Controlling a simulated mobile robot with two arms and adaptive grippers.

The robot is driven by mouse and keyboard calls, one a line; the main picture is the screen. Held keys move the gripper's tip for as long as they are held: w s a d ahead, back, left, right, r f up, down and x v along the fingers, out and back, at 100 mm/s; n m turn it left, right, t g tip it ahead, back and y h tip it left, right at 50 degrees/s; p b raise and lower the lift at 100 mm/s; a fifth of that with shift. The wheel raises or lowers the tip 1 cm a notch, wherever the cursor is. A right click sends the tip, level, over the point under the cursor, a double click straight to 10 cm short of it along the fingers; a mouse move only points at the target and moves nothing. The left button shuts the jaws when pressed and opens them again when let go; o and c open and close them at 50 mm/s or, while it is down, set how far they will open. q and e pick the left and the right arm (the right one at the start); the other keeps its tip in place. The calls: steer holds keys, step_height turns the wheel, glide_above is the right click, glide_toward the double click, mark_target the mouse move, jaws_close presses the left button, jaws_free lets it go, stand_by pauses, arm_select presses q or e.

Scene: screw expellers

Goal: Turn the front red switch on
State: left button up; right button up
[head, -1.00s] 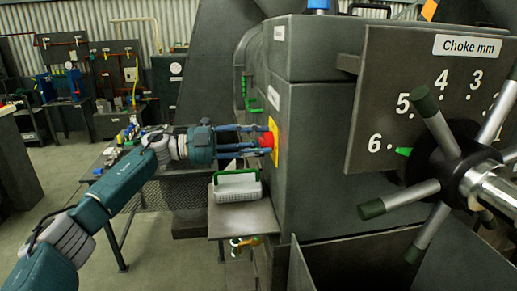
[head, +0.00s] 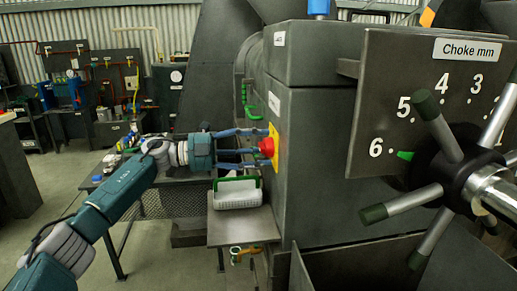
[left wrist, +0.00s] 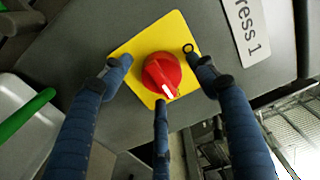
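The red rotary switch (head: 266,147) sits on a yellow plate (head: 275,150) on the side of the grey machine. In the left wrist view the red knob (left wrist: 161,74) shows a white mark on its lower part, on the yellow plate (left wrist: 127,51). My left gripper (head: 258,146) is at the switch, with its blue fingers spread around the knob. In the left wrist view the fingers of the left gripper (left wrist: 160,80) are apart, two beside the knob and one below it. My right gripper is not in view.
A white basket with a green handle (head: 238,193) stands on a small grey shelf (head: 243,225) below the switch. The choke panel (head: 432,75) and its spoked handwheel (head: 455,165) are at the right. A label reading "ress 1" (left wrist: 247,27) is beside the plate.

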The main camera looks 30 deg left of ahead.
arm_select(q)
steer(key=v, duration=1.2)
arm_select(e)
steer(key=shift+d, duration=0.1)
